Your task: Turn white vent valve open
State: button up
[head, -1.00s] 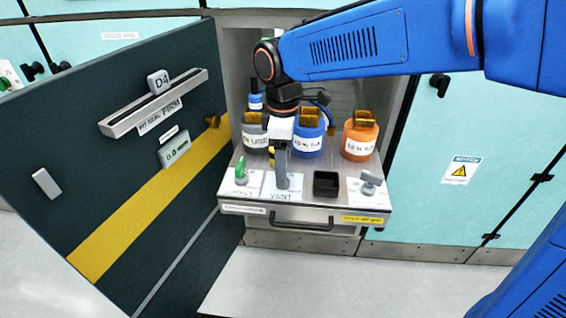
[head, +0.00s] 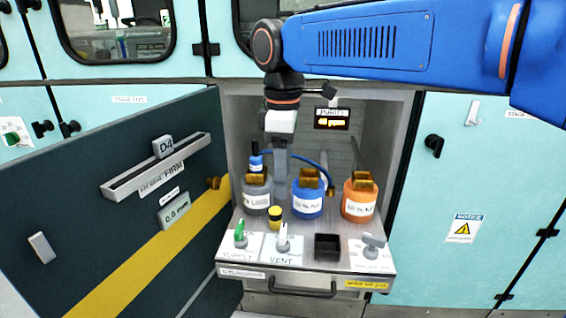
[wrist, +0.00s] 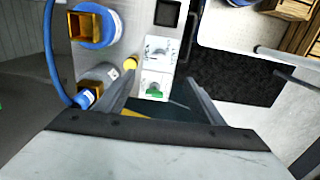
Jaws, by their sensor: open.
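The white vent valve (head: 283,240) stands on a plate labelled VENT at the front of the shelf, between the green valve (head: 240,236) and the black square cup (head: 327,246). Its handle looks roughly upright in the head view. It also shows in the wrist view (wrist: 158,50), with the green valve (wrist: 154,92) nearby. My gripper (head: 281,178) points down above and behind the vent valve, apart from it. In the wrist view my gripper (wrist: 160,80) has its fingers spread with nothing held.
Grey (head: 257,196), blue (head: 307,202) and orange (head: 360,204) bottles stand behind the valves, with a yellow-capped vial (head: 274,216). A grey valve (head: 372,246) is at right. A lit purity display (head: 332,118) hangs at the back. The open D4 door (head: 100,190) borders the left.

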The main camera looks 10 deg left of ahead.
jog(key=shift+r, duration=1.25)
jog(key=s+d+f+m+t, duration=0.1)
jog(key=d+f+m, duration=0.15)
jog(key=d, duration=0.55)
jog(key=s+d+f+m, duration=0.2)
jog(key=d+m, duration=0.2)
jog(key=d, duration=0.3)
jog(key=s+d+f+m+t, duration=0.1)
jog(key=d+f+m, duration=0.15)
jog(key=d, duration=0.55)
jog(key=s+d+f+m+t, duration=0.2)
jog(key=s+d+f+m, duration=0.7)
jog(key=s+d+f, duration=0.2)
jog(key=shift+d+f+t, duration=0.4)
jog(key=shift+d+f, duration=0.1)
jog(key=shift+d, duration=0.25)
